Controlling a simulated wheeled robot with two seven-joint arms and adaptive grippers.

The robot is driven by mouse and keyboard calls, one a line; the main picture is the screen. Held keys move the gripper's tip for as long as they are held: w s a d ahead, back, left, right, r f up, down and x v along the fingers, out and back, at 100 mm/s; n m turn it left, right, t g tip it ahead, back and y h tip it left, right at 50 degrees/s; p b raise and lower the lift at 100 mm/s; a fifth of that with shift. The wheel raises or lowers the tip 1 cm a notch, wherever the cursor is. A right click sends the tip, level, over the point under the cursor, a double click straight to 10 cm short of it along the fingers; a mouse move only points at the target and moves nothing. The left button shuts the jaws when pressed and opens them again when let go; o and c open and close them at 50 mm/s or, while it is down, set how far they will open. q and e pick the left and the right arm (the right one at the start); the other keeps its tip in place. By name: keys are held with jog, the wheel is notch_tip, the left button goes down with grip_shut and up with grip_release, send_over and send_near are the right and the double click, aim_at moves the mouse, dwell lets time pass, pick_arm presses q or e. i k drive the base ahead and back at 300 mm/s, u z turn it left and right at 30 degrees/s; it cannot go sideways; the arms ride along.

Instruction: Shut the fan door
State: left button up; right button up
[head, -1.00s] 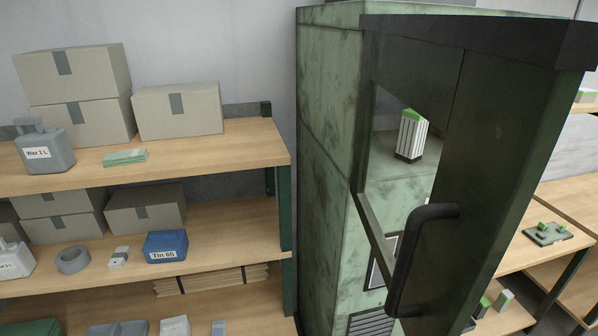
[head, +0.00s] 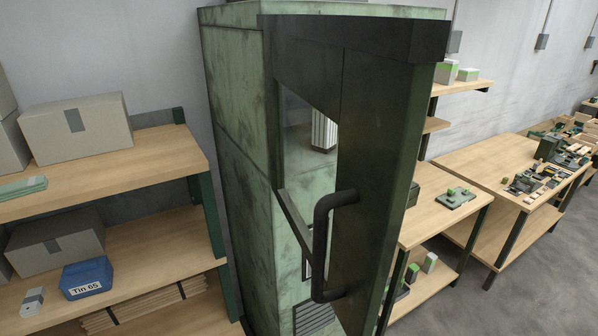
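The fan door (head: 375,190) is the dark green door on the mottled green cabinet (head: 232,150). It stands open, swung out toward me, with its edge and a dark top bar facing me. A black bar handle (head: 320,245) is on the door. Through the gap beside the door, part of a white ribbed object (head: 324,131) shows inside the cabinet; the rest of it is hidden by the door. Neither of my grippers is in the head view, and nothing is seen touching the door or handle.
A wooden shelf unit (head: 110,169) with boxes (head: 76,128) and a blue tin (head: 86,277) stands left of the cabinet. To the right are wooden benches (head: 480,160) with small parts. Open grey floor (head: 530,285) lies at the lower right.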

aim_at(373, 77)
jog(key=z, duration=0.15)
jog(key=k, duration=1.05)
jog(key=u, duration=0.5)
